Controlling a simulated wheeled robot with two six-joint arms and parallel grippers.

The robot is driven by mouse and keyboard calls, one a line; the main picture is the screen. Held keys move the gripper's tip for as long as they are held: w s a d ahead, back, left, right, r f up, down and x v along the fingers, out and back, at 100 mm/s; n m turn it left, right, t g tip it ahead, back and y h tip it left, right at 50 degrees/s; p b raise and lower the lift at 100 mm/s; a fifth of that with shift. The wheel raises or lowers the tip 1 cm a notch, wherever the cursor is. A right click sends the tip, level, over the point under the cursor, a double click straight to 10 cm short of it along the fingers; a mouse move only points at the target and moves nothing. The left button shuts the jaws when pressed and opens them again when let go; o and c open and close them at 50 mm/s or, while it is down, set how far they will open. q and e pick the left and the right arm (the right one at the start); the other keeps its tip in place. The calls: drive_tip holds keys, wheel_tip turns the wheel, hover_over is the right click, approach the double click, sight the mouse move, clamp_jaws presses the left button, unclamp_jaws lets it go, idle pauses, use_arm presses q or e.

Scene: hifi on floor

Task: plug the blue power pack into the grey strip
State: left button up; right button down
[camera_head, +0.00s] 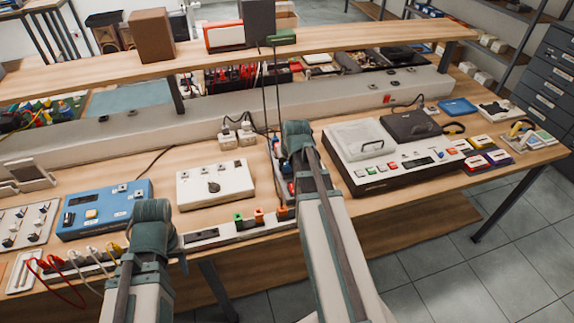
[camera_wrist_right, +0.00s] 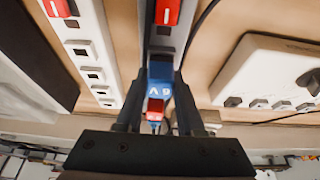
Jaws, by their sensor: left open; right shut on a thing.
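The blue power pack (camera_wrist_right: 160,72) is between the fingers of my right gripper (camera_wrist_right: 158,105) in the right wrist view, with a light marking and a red part below it. It lies in line with a narrow grey strip (camera_wrist_right: 161,42), which carries a red plug (camera_wrist_right: 167,12) further up. I cannot tell whether the pack touches the strip. In the head view my right gripper (camera_head: 297,145) is over the middle of the bench, and its arm hides the pack and much of the strip there. My left gripper (camera_head: 150,222) is open near the front edge, its fingers mostly hidden.
A pale socket strip (camera_wrist_right: 92,55) runs beside the grey one. A white box with a knob (camera_head: 215,185) and a blue device (camera_head: 104,208) stand to the left. A front strip (camera_head: 245,230) holds green and orange plugs.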

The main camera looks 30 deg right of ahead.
drive_tip(key=shift+f+b, duration=0.45)
drive_tip(key=shift+f, duration=0.05)
idle(1.9)
drive_tip(key=shift+c, duration=2.2)
unclamp_jaws()
drive_tip(key=shift+r, duration=0.15)
drive_tip(key=p+v, duration=1.3)
drive_tip(key=shift+s+r, duration=0.2)
drive_tip(key=shift+s, duration=0.05)
drive_tip(key=shift+r, duration=0.1)
wheel_tip(320, 180, up, 6)
drive_tip(key=p, duration=0.5)
drive_tip(key=shift+p, duration=0.4)
